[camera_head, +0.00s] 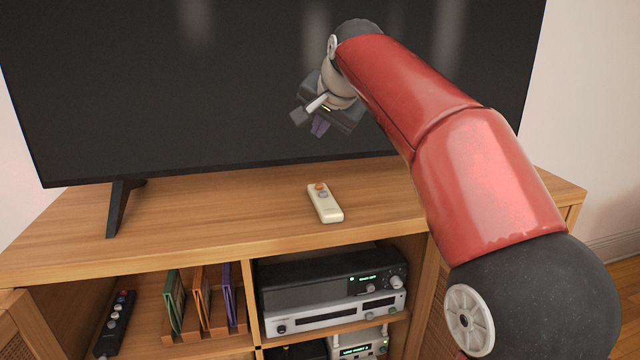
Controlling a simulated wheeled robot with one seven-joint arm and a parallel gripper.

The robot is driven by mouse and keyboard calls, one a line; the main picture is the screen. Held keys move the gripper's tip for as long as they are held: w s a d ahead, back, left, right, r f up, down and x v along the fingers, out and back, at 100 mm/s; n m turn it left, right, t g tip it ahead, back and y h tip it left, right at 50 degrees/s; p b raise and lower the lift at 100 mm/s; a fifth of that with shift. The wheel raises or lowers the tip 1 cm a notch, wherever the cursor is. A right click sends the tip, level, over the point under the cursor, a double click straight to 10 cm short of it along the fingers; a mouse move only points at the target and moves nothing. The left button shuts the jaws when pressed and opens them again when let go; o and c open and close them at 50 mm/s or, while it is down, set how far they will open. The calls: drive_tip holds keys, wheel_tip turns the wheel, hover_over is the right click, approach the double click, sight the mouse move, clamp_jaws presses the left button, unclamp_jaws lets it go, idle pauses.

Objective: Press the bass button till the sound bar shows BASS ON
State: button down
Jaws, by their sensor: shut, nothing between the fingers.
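A dark remote (116,322) with several coloured buttons lies in the left shelf bay. In the middle bay a black unit (310,285) with knobs and a small green display (368,279) sits on a silver unit (330,314). The display text is too small to read surely. No labelled bass button can be made out.
The large TV (200,90) stands on the wooden cabinet (220,215), with one foot (122,207) at left. Green, orange and purple upright cases (201,298) stand in a wooden rack. Another unit with a green display (358,346) is lower down. The top around the cream remote is clear.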

sight(319, 186)
wheel_tip(319, 186, down, 8)
drive_tip(key=b, duration=0.8)
drive_tip(key=shift+f+b, duration=0.4)
idle(1.4)
drive_tip(key=shift+f, duration=0.4)
drive_tip(key=shift+f+b, duration=0.45)
idle(0.5)
drive_tip(key=shift+r, duration=0.1)
drive_tip(key=shift+r+p, duration=0.75)
drive_tip(key=shift+p, duration=0.2)
drive_tip(key=shift+r, duration=0.15)
